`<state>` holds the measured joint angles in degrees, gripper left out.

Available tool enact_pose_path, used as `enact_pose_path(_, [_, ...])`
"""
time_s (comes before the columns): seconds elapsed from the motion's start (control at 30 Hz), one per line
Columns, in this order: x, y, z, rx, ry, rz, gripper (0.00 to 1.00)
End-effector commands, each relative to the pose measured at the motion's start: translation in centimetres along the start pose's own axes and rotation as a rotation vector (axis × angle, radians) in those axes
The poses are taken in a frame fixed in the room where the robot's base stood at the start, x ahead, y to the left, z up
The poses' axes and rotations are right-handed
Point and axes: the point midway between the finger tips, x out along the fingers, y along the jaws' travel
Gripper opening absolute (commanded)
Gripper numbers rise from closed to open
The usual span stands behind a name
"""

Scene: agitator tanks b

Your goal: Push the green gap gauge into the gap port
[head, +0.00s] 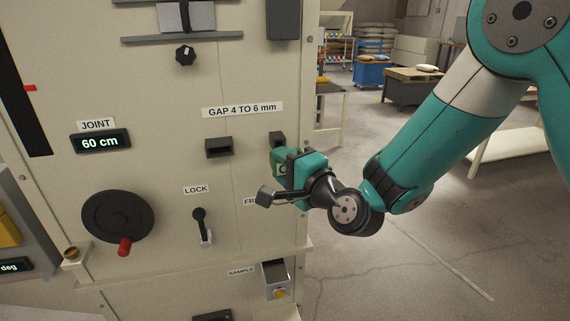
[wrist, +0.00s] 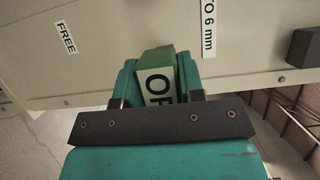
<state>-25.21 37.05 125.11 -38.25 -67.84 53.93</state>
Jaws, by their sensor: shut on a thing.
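The green gap gauge (head: 279,157) is between the fingers of my gripper (head: 290,168), close in front of the panel's right part. In the wrist view my gripper (wrist: 158,82) is shut on the gauge (wrist: 155,56), whose white label is partly readable as "OF". The gauge looks slightly tilted between the fingers. Under the "GAP 4 TO 6 mm" label, a dark rectangular port (head: 218,147) stands out from the panel, left of and above the gauge. A second dark block (head: 277,138) is just above my gripper. The gauge's far end is not in either opening as far as I can see.
The cream panel (head: 160,150) carries a black handwheel (head: 118,216), a lock lever (head: 200,225) and a joint display (head: 100,141). A sample box (head: 276,280) juts out below my gripper. Open floor lies right of the panel.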

Motion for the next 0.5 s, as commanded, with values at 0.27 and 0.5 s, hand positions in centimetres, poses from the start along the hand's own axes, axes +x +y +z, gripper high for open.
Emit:
enact_pose_path(0.27, [0.8, -0.2, -0.4, 0.0, 0.001, -0.001, 0.0])
enact_pose_path(0.5, [1.5, -0.1, -0.6, 0.0, 0.001, 0.0, 0.0])
